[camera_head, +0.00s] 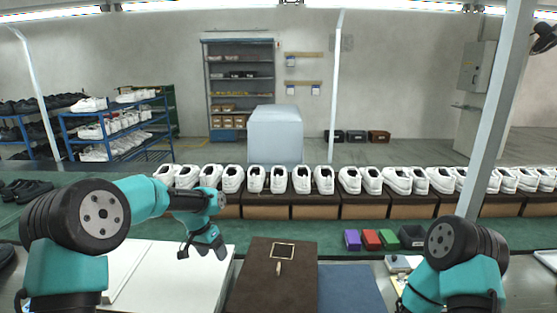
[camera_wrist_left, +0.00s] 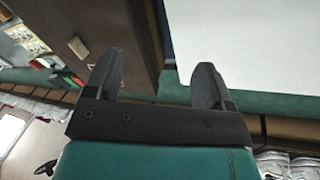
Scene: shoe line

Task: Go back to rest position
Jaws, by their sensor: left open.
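My left gripper (camera_head: 202,254) hangs from the left arm above the white board (camera_head: 170,275), pointing down. Its fingers are apart with nothing between them. In the left wrist view the two dark fingers of the gripper (camera_wrist_left: 159,68) are spread, with the brown panel (camera_wrist_left: 120,25) and the white board (camera_wrist_left: 265,45) beyond them. My right arm shows at the lower right of the head view, but its gripper cannot be made out.
A brown panel (camera_head: 262,285) with a small handle lies at front middle, beside a blue mat (camera_head: 350,290). Purple (camera_head: 352,240), red (camera_head: 371,240) and green (camera_head: 389,240) blocks stand on the green belt. White shoes (camera_head: 301,180) line brown boxes behind it.

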